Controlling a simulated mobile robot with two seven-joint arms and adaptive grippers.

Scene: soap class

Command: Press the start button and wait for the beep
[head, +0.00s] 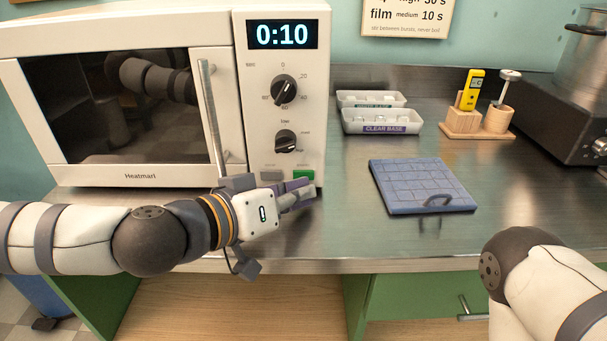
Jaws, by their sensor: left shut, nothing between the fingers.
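A cream microwave (235,75) stands at the left on the metal counter, its door closed. Its display (282,35) reads 0:10. Two dark dials sit below the display. The green start button (304,175) is at the bottom right of the panel, partly hidden by my gripper. A grey button (271,176) is to its left. My left gripper (303,189) is shut and empty, its fingertips right in front of the green button's lower edge; I cannot tell whether they touch it. My right arm enters at the lower right, its gripper out of view.
A yellow thermometer (471,89) stands in a wooden holder (463,122). A dark appliance (567,110) is at the far right.

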